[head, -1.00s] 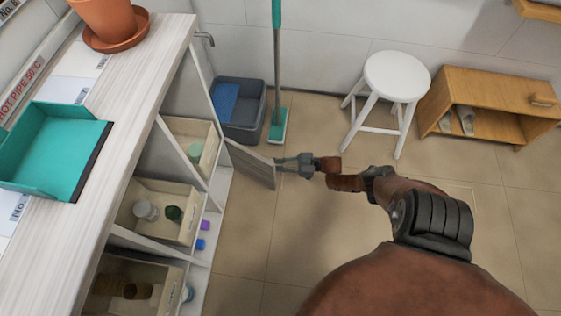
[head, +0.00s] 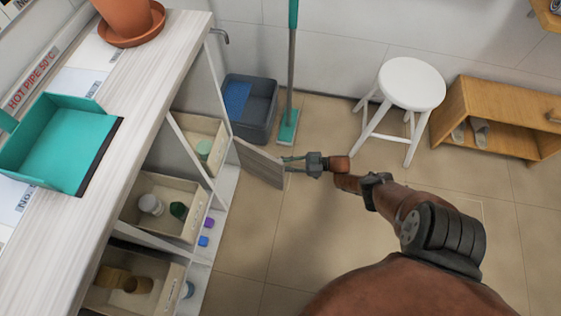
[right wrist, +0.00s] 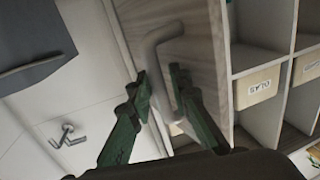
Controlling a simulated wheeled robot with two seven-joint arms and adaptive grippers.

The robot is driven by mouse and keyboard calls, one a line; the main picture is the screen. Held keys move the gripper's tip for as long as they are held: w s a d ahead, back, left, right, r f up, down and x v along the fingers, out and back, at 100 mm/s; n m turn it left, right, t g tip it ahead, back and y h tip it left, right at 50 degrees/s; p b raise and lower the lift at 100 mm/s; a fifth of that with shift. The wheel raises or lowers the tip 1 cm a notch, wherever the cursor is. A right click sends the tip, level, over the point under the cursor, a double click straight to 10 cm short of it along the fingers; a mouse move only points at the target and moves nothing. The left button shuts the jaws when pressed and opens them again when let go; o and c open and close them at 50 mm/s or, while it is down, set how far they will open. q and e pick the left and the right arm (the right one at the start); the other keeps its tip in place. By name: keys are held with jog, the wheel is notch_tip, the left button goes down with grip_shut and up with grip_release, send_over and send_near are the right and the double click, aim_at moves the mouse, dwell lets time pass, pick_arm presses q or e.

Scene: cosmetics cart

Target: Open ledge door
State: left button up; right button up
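The ledge door (head: 260,163) is a grey wood-grain panel at the far end of the white shelf unit. It stands swung out, leaving the compartments behind it showing. Its bent grey handle (right wrist: 164,33) shows in the right wrist view on the door face (right wrist: 205,50). My right gripper (head: 287,164) is at the door's outer side. In the right wrist view its fingers (right wrist: 160,82) stand apart with the handle's bar between them, and a gap shows beside the bar. My left gripper is not in view.
A grey bin (head: 250,115) and a green mop (head: 289,120) stand on the floor beyond the door. A white stool (head: 411,85) and a wooden shoe cabinet (head: 490,95) are at the back right. Cream boxes (head: 160,227) fill the shelves. Floor right of the door is clear.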

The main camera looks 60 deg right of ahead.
jog(key=shift+o, duration=0.8)
jog(key=shift+d, duration=0.1)
jog(key=shift+s+r, duration=0.1)
jog(key=shift+s, duration=0.1)
jog(key=v, duration=0.7)
jog(key=shift+s+d, duration=0.1)
